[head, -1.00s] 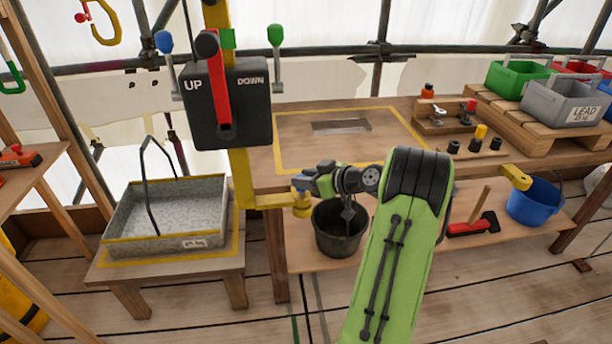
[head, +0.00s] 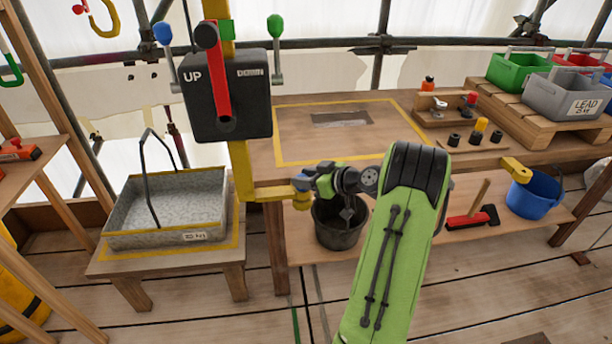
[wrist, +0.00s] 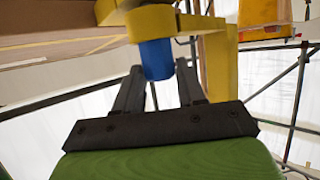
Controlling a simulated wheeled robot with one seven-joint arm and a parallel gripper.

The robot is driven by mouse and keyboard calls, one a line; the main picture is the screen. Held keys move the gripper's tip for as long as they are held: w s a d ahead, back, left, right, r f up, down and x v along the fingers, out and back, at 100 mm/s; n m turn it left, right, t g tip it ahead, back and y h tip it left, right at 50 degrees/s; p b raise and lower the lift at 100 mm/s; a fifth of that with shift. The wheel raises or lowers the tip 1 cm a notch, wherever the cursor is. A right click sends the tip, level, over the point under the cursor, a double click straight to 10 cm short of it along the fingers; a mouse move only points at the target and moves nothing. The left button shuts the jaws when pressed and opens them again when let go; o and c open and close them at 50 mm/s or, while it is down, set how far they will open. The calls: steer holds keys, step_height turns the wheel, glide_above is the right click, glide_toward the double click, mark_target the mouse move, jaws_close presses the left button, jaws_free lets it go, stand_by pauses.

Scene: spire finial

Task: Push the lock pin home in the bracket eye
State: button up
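The lock pin shows as a blue cylinder (wrist: 156,60) standing out of the yellow bracket eye (wrist: 150,22) in the wrist view. In the head view the blue pin head (head: 299,181) sits just above the yellow eye (head: 302,201), at the post's lower arm. My gripper (wrist: 160,68) has one dark finger on each side of the pin, and both tips appear to touch it. In the head view my gripper (head: 308,182) reaches the pin from the right. The pin's shaft inside the eye is hidden.
A black lever box (head: 226,105) with a red handle stands above on the yellow post (head: 241,172). A grey tray (head: 165,210) stands left. A black bucket (head: 340,228) is below my gripper. The workbench (head: 290,140) lies behind.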

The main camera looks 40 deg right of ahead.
steer(key=o, duration=0.4)
steer(key=p+v, duration=0.3)
steer(key=v, duration=1.2)
steer(key=shift+s+r, duration=0.25)
steer(key=shift+s, duration=0.05)
